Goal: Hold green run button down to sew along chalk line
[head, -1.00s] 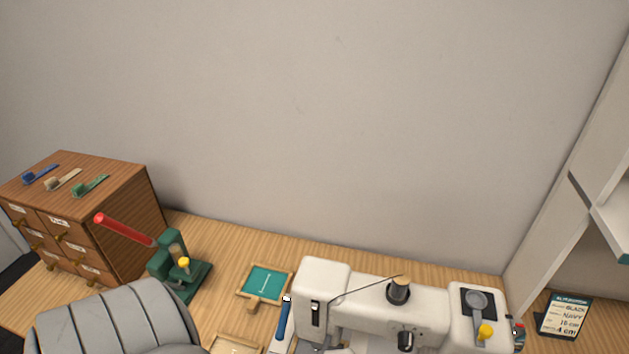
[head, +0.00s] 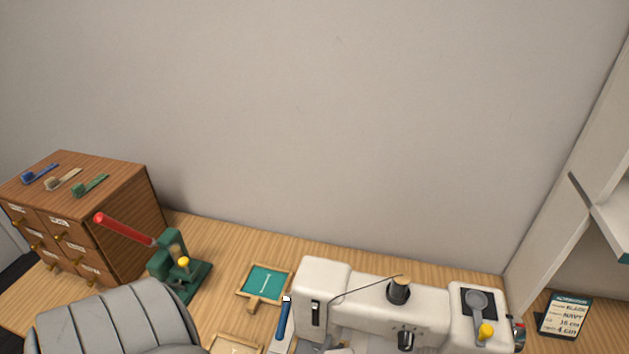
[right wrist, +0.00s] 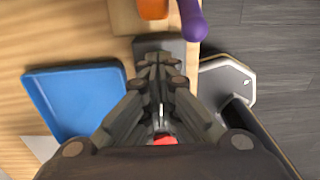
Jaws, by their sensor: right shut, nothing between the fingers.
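The white sewing machine (head: 375,310) stands at the lower middle right of the head view, its lower part cut off by the frame edge. No green run button can be made out. A wooden frame with teal cloth (head: 265,281) lies left of the machine, and a short white line runs down the cloth. My right gripper (right wrist: 160,75) is shut and empty in the right wrist view, its fingertips over a dark grey block (right wrist: 178,46). A small red patch (right wrist: 164,141) shows between its finger bases. My left gripper is not in view.
A green press (head: 176,268) with a red lever stands beside a wooden drawer cabinet (head: 80,215) at the left. An order card (head: 565,315) stands at the right. The wrist view shows a blue tray (right wrist: 75,98), an orange handle (right wrist: 154,8) and a purple handle (right wrist: 192,20).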

